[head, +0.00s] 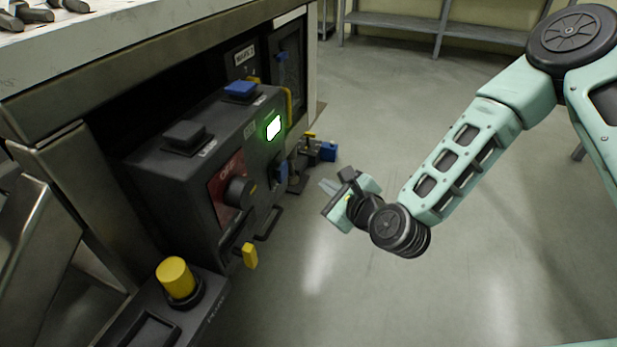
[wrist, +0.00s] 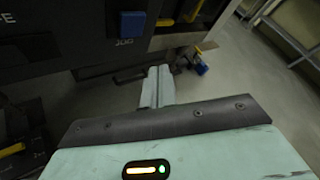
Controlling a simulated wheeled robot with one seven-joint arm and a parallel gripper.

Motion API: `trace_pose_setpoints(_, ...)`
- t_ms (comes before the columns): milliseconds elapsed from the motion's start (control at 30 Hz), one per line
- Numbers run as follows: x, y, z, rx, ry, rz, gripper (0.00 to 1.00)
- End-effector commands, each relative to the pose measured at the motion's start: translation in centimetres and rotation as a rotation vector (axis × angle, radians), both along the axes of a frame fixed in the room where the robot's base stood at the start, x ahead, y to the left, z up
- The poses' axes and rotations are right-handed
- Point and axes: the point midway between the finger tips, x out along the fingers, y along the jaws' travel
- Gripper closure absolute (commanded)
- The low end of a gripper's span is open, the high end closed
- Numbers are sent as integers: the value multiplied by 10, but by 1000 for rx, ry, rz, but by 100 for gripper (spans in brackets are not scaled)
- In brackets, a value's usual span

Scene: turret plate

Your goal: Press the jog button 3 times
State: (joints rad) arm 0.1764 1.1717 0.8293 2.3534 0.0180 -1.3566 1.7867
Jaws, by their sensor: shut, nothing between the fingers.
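The jog button, a blue square with a JOG label under it, shows at the top of the wrist view (wrist: 132,24). My gripper (head: 328,187) is to the right of the box, in the air and apart from the button. Its fingers are together and empty in the wrist view (wrist: 157,87), below and right of the button.
A blue button (head: 241,88) and a black one (head: 186,137) sit on top of the box. A black knob (head: 240,192) and yellow lever (head: 250,256) project in front. Open floor lies right.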

Motion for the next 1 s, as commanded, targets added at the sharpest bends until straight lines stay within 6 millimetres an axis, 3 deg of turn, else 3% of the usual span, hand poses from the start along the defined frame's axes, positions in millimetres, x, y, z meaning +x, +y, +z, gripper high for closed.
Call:
trace_pose_setpoints(100,4,-6,-10,61,9,-57,100)
trace_pose_setpoints(600,7,-6,-9,81,9,-76,100)
trace_pose_setpoints(1000,23,38,-9,80,7,-75,100)
